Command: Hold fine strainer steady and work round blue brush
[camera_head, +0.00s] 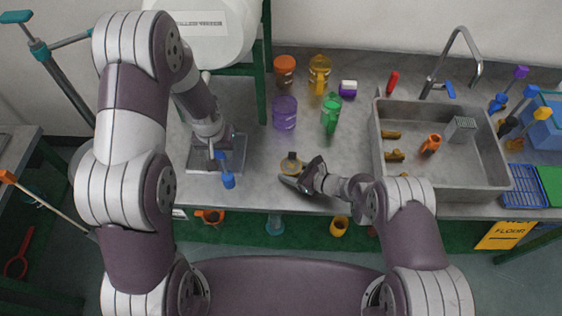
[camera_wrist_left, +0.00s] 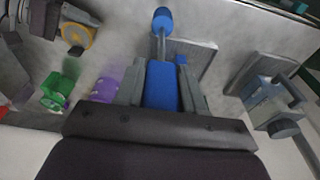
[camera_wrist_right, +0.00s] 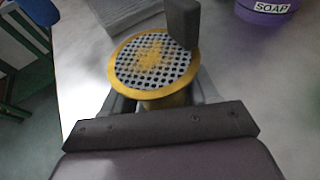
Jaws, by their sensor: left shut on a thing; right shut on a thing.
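The fine strainer (camera_wrist_right: 155,62) is a yellow ring with a grey mesh, and yellow grains lie on the mesh. My right gripper (camera_head: 306,178) is shut on its yellow body under the ring; the strainer also shows in the head view (camera_head: 288,168), partly hidden by the gripper. The blue brush (camera_wrist_left: 162,84) has its blue handle between the fingers of my left gripper (camera_wrist_left: 160,90), which is shut on it. The blue brush head (camera_wrist_left: 162,20) points away from the fingers. In the head view the brush head (camera_head: 228,180) hangs left of the strainer, apart from it.
A purple container (camera_head: 284,112), green bottle (camera_head: 331,113), orange jar (camera_head: 285,70) and yellow bottle (camera_head: 319,72) stand behind the strainer. A sink (camera_head: 460,170) lies at right. The counter's front edge is close.

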